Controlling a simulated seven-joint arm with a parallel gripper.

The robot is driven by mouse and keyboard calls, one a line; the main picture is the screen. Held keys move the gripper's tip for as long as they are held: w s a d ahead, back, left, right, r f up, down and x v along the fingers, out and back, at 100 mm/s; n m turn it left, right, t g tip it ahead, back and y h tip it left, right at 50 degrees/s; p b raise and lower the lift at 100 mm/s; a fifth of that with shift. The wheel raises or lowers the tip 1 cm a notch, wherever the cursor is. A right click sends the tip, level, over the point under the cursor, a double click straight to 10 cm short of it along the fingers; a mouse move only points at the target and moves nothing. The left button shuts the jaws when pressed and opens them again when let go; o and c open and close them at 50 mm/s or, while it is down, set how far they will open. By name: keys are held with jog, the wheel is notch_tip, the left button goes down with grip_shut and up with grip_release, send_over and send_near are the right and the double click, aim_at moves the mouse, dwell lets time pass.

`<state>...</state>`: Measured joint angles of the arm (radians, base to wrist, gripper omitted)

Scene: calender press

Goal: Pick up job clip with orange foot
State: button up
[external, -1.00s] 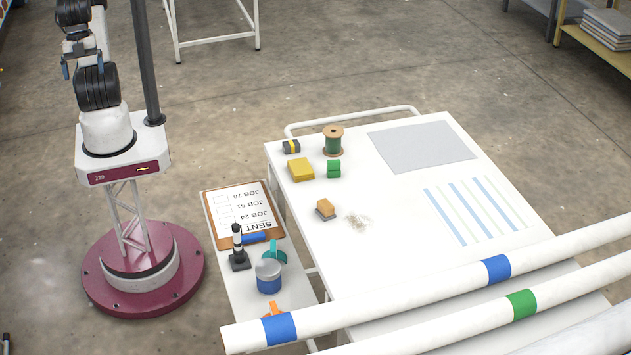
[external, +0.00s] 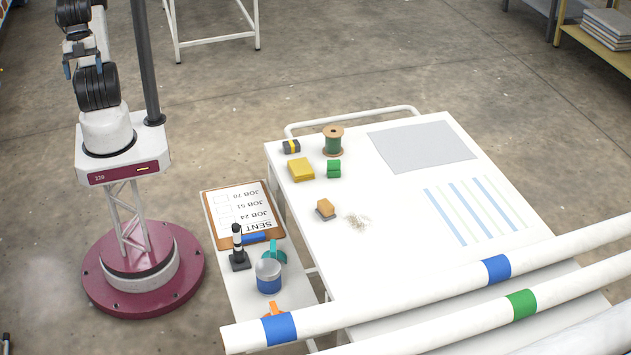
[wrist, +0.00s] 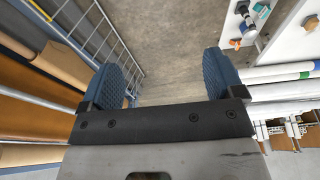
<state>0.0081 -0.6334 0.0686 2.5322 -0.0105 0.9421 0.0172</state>
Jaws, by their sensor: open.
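The clip with the orange foot (external: 273,307) is at the front end of the narrow white side shelf in the external view. The white roll with a blue band hides its lower part. An orange piece, likely the same clip, shows small in the wrist view (wrist: 237,43). A teal clip (external: 276,254) stands farther back on the shelf, behind a blue and grey pot (external: 268,276). My gripper (wrist: 163,75) is open and empty, its two blue pads wide apart above bare floor. It is well away from the clip, which is up and to the right in the wrist view.
A black-and-white stamp (external: 239,250) and a clipboard (external: 212,230) share the side shelf. Long white rolls (external: 400,300) cross its front end. The white table (external: 380,235) holds a spool and small blocks. A wire rack (wrist: 88,30) stands left in the wrist view.

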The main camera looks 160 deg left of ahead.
jog(key=shift+w, duration=0.1)
jog(key=m+g+y, duration=0.4)
jog(key=m+y, duration=0.7)
jog(key=m, duration=0.1)
send_over(270, 314)
jog(key=s+d, duration=1)
jog(key=d, duration=0.2)
notch_tip(270, 314, down, 25)
jog(key=w+a+f+m+y, duration=0.1)
jog(key=w+a+f, duration=0.1)
jog(key=f, duration=0.4)
jog(key=w+a+f+m, duration=0.2)
jog(key=w+a+f, duration=0.1)
jog(key=f, duration=0.4)
jog(key=w+a+f+m+t+y, duration=0.1)
jog(key=w+a+f+m, duration=0.1)
jog(key=w+f, duration=0.2)
notch_tip(270, 314, down, 2)
jog(key=shift+a+f+y, duration=0.15)
jog(key=shift+f+y, duration=0.1)
jog(key=shift+y, duration=0.05)
jog(key=shift+w+a+f+m, duration=0.2)
jog(key=shift+f+m, duration=0.2)
jog(key=shift+f, duration=0.2)
jog(key=shift+a, duration=0.1)
